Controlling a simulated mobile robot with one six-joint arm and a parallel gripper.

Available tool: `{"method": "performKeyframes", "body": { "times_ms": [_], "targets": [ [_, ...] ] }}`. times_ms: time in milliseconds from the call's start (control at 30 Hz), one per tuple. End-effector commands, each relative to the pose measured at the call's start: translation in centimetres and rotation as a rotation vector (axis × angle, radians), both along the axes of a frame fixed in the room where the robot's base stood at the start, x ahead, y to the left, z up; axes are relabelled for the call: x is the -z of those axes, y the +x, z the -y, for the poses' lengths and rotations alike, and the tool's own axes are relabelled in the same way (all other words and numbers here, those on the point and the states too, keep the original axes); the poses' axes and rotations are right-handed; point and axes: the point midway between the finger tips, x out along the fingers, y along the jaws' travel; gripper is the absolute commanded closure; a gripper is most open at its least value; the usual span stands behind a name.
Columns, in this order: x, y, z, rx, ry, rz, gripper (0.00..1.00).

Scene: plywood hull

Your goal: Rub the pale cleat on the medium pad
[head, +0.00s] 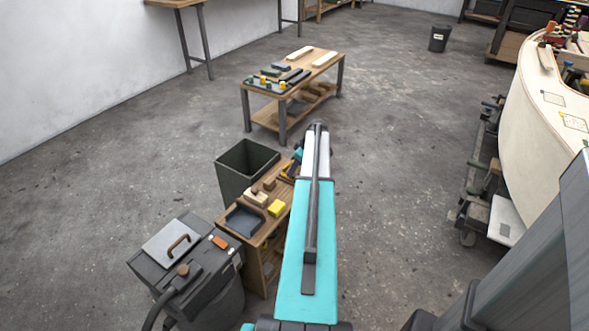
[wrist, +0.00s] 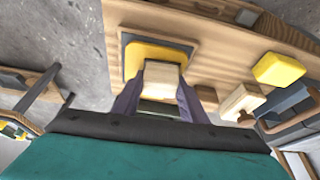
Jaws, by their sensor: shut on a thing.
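My gripper (wrist: 163,72) is shut on a pale block, the pale cleat (wrist: 163,82), held between its two fingers in the wrist view. Directly beyond it lies a yellow pad (wrist: 157,52) on a dark backing, on a wooden board. The cleat overlaps the pad's near part in this view; I cannot tell whether they touch. No label shows the pad's grade.
A wooden bench (head: 229,216) carries a yellow block (head: 276,208), wooden blocks and a grey tray (head: 244,220). A dark bin (head: 243,166) and a vacuum (head: 183,262) stand beside it. The pale hull (head: 545,110) is at right; floor between is open.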

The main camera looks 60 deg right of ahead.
Motion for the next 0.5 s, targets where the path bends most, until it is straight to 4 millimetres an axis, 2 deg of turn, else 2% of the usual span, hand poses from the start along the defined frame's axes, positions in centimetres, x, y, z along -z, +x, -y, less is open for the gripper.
{"method": "performKeyframes", "body": {
  "times_ms": [500],
  "targets": [
    [0.3, 0.0, 2.8, -0.001, 0.000, -0.001, 0.79]
  ]
}}
